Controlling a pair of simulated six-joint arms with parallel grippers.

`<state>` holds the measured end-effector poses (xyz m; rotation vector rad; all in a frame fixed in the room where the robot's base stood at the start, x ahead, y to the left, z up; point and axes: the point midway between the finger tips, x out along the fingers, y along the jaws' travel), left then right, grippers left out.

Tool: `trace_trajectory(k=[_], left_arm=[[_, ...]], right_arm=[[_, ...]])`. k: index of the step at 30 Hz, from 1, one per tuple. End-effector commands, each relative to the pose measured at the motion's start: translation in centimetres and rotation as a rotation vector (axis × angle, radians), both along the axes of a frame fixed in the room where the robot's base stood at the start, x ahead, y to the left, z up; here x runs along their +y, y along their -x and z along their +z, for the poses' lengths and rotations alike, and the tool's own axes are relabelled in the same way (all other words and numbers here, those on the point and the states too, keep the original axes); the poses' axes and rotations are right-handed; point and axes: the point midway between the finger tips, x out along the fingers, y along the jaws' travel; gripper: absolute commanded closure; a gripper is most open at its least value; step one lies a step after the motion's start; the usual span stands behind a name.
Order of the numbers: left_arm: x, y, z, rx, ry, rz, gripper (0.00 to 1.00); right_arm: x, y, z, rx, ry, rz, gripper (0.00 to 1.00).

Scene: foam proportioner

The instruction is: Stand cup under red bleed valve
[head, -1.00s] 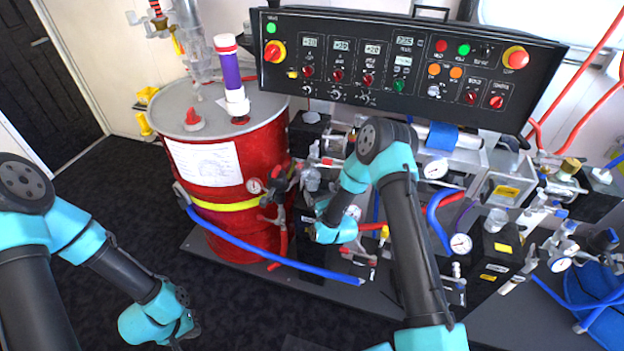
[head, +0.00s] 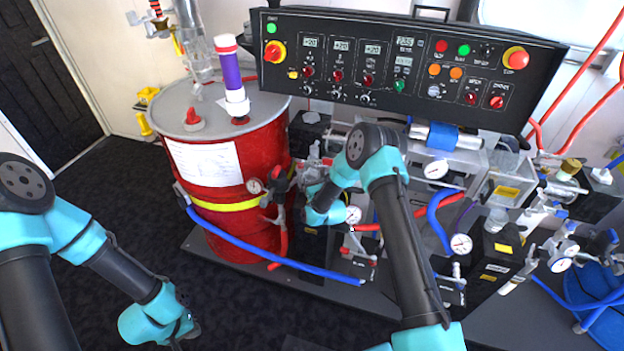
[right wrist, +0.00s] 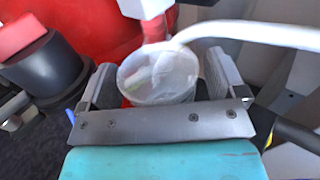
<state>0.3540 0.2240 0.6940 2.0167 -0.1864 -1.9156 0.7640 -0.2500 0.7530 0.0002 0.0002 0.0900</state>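A translucent cup (right wrist: 150,88) sits upright between the two fingers of my right gripper (right wrist: 160,85) in the right wrist view. The fingers lie close against its sides, and the gripper looks shut on it. A red valve part (right wrist: 153,27) with a pale block above it reaches down over the cup's far rim; I cannot tell whether they touch. In the head view my right gripper (head: 308,192) is beside the drum's right side, partly hidden by its own wrist. My left gripper (head: 188,332) hangs low at the left, fingers hardly visible, away from the equipment.
A red drum (head: 250,165) stands at the left of the gripper, with a blue hose (head: 270,259) along its base. A pale curved tube (right wrist: 250,36) crosses near the cup. A black control panel (head: 400,100) overhangs the crowded valves and gauges. The front left floor is clear.

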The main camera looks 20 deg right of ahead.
Motion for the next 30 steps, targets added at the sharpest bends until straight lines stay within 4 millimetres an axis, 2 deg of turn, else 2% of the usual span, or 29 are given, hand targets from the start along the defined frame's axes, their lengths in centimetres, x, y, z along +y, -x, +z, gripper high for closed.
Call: trace_trajectory(k=[2, 14, 15, 24, 30], left_arm=[[0.0, 0.0, 0.0, 0.0, 0.0, 0.0, 1.0], [0.0, 0.0, 0.0, 0.0, 0.0, 0.0, 1.0], [0.0, 0.0, 0.0, 0.0, 0.0, 0.0, 1.0], [0.0, 0.0, 0.0, 0.0, 0.0, 0.0, 1.0], [0.0, 0.0, 0.0, 0.0, 0.0, 0.0, 1.0]], right_arm=[[0.0, 0.01, 0.0, 0.0, 0.0, 0.0, 0.18], [0.0, 0.02, 0.0, 0.0, 0.0, 0.0, 0.56], [0.0, 0.02, 0.0, 0.0, 0.0, 0.0, 0.31], [-0.01, 0.02, 0.0, 0.0, 0.0, 0.0, 0.04], [0.0, 0.04, 0.0, 0.0, 0.0, 0.0, 0.04]])
